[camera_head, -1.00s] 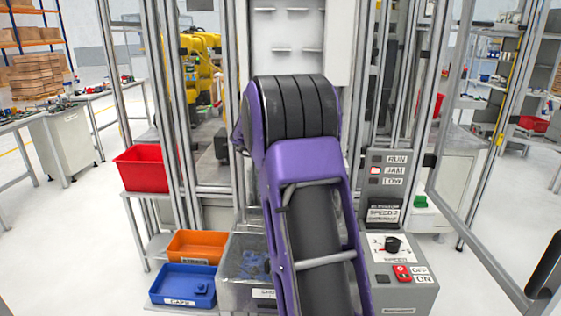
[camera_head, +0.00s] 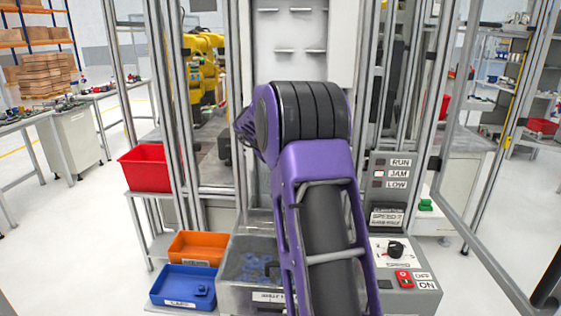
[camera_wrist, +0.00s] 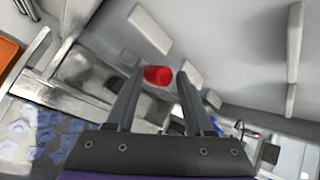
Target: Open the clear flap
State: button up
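A grey bin (camera_head: 233,296) with blue pieces inside stands at the lower middle of the head view, partly behind my arm. A see-through panel, which looks like the clear flap (camera_head: 246,262), covers the blue pieces. In the wrist view the blue pieces (camera_wrist: 38,135) lie at the lower left; the flap's edges are hard to make out. My gripper (camera_wrist: 160,74) is open, its two fingers apart. A small red cylinder (camera_wrist: 158,75) shows between the fingertips; I cannot tell how far beyond them it is. My gripper is hidden in the head view.
A control panel (camera_head: 410,254) with a knob and a red switch is right of my arm. Orange (camera_head: 195,246), blue (camera_head: 183,287) and red (camera_head: 146,168) trays stand left. Metal frame posts and an open framed door (camera_head: 478,180) surround the machine.

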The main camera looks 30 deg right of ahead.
jog(key=shift+s+d+f, duration=0.2)
jog(key=shift+f, duration=0.15)
jog(key=v, duration=1.8)
jog(key=shift+w+r, duration=0.25)
jog(key=shift+w, duration=0.15)
